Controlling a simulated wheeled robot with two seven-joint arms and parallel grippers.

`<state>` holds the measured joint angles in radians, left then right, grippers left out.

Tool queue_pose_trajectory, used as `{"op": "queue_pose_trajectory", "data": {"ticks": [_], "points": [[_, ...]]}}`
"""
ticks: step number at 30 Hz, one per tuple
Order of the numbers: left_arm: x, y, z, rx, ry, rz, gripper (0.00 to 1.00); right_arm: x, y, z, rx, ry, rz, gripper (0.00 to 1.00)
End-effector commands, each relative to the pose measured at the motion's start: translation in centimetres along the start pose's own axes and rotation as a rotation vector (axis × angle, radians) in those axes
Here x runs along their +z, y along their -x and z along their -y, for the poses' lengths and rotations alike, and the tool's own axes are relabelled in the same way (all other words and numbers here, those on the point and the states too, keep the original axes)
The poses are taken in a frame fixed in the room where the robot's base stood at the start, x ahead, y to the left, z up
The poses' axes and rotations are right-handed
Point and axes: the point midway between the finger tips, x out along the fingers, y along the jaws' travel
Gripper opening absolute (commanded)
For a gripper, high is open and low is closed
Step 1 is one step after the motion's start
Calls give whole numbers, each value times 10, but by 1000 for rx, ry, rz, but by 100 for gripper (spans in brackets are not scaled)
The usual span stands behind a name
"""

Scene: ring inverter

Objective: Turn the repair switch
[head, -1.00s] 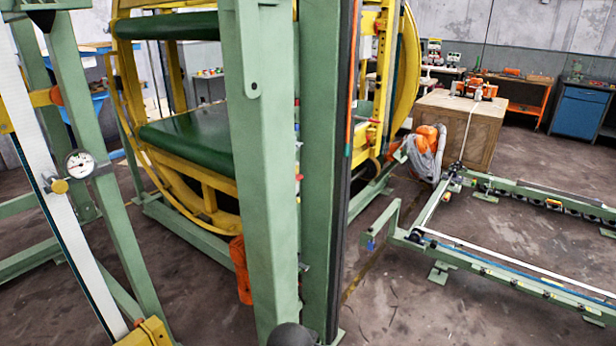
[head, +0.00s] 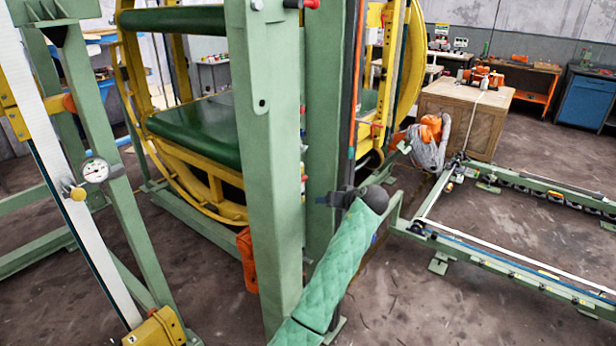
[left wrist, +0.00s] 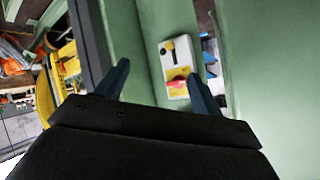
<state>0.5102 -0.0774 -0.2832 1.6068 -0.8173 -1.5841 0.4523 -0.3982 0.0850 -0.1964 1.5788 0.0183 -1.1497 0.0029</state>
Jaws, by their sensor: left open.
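A small white switch box (left wrist: 176,50) is on a green post in the left wrist view. It has a dark knob at its upper part and a yellow patch with a red part lower down. My left gripper (left wrist: 157,71) is open and empty, with one dark finger on each side of the view. The right finger overlaps the lower edge of the box in the picture; I cannot tell whether they touch. In the head view my left gripper (head: 332,198) is beside the green posts, on a green-sleeved arm. The switch box cannot be made out there. My right gripper is not in view.
Tall green posts (head: 262,150) stand close to my left arm. Behind them is a yellow ring frame (head: 190,185) with green rollers. A low green rail frame (head: 470,255) lies at right, with a wooden crate (head: 465,115) behind it. Some floor at lower right is clear.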

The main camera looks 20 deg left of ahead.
Motion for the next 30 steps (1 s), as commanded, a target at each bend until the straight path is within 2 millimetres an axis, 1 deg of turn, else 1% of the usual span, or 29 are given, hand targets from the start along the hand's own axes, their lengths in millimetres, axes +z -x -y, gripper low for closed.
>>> {"op": "queue_pose_trajectory", "data": {"ticks": [1,4,6,9,10,13,18,25,30], "points": [[-17,-6,-1,-78,33,-24,67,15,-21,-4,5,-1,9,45],[-35,-19,-1,-228,120,-95,67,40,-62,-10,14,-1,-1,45],[-41,-27,-1,-322,186,-162,67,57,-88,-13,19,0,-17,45],[-44,-34,-1,-417,289,-268,67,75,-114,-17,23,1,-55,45],[-44,-36,-1,-435,319,-298,67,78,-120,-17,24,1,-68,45],[-44,-38,0,-468,413,-380,67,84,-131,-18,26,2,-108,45],[-44,-38,1,-475,524,-457,67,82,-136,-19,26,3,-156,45],[-47,-42,6,-475,552,-474,67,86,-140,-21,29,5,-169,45],[-53,-54,14,-475,551,-473,67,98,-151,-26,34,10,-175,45]]}}
